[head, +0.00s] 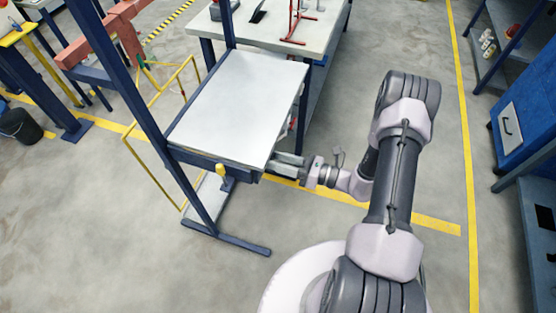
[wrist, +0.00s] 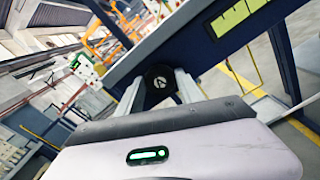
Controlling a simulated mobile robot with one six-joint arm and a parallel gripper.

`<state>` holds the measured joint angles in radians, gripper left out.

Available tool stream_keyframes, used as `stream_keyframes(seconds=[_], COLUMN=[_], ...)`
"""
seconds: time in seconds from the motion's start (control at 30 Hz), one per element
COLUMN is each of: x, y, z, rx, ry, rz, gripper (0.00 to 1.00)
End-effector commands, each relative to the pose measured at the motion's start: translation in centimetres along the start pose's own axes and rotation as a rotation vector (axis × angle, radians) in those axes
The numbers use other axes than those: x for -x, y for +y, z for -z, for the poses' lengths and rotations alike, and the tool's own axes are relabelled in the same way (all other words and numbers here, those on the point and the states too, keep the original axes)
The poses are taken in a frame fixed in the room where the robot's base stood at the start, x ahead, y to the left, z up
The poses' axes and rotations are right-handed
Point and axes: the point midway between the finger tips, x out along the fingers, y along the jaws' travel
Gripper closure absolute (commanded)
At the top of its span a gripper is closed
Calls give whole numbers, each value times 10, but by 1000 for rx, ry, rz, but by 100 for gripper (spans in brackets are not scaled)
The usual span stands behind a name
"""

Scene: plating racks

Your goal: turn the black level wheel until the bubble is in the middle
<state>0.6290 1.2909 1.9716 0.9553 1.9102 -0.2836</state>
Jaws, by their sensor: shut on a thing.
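The black level wheel (wrist: 160,82) shows in the wrist view, on the blue frame beam. It is a dark knob with a white mark on its face. My gripper (wrist: 162,90) has one pale finger on each side of the wheel and is shut on it. A yellow-green level vial (wrist: 236,16) with dark lines sits on the beam at the upper right; I cannot make out where its bubble lies. In the head view my gripper (head: 284,168) reaches the front right corner of the blue rack's white shelf (head: 235,105). The wheel is hidden there.
A white workbench (head: 310,30) is behind. A blue cabinet (head: 520,120) stands at the right.

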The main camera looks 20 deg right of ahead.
Motion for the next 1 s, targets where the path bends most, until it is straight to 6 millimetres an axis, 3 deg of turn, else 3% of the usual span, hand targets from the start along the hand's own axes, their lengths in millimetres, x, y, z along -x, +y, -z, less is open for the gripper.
stream_keyframes(seconds=[1.0], x=[0], y=[1], z=[1], rx=[732], ry=[-1], rz=[0], gripper=[97])
